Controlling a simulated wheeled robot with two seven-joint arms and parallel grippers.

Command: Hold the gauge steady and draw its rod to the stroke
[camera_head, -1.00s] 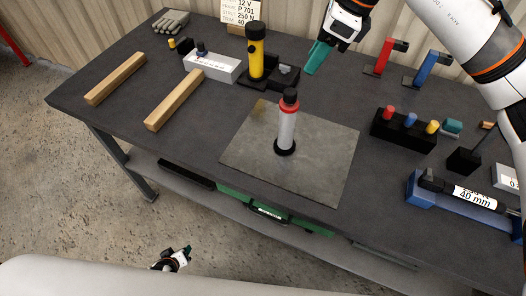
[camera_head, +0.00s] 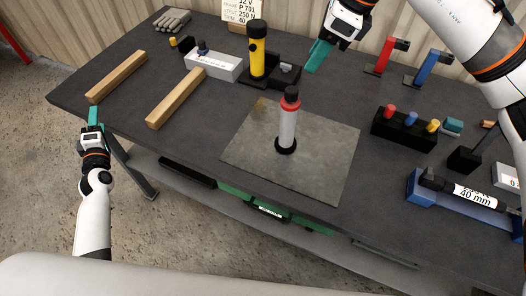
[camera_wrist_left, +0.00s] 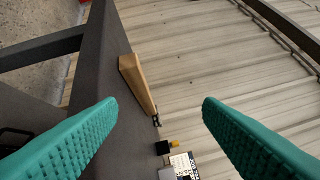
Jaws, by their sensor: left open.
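A cylinder with a silver body, red collar and black top (camera_head: 288,125) stands upright on a grey mat (camera_head: 245,150). A second cylinder with a white label reading "40 mm" (camera_head: 474,196) lies in a blue cradle (camera_head: 440,205) at the right. I cannot tell for certain which is the gauge. My left gripper (camera_head: 94,116) is at the left, by the table's front left edge, well away from both; its teal fingers are apart and empty in the left wrist view (camera_wrist_left: 160,110). My right gripper (camera_head: 319,56) is above the back of the table, touching nothing visible; its finger gap is hidden.
Two wooden bars (camera_head: 117,77) (camera_head: 175,98) lie at the left. A yellow and black cylinder (camera_head: 257,52) and a white box (camera_head: 213,65) stand behind. A black block with coloured knobs (camera_head: 404,130) and red and blue stands (camera_head: 428,68) are at the right. A sign hangs behind.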

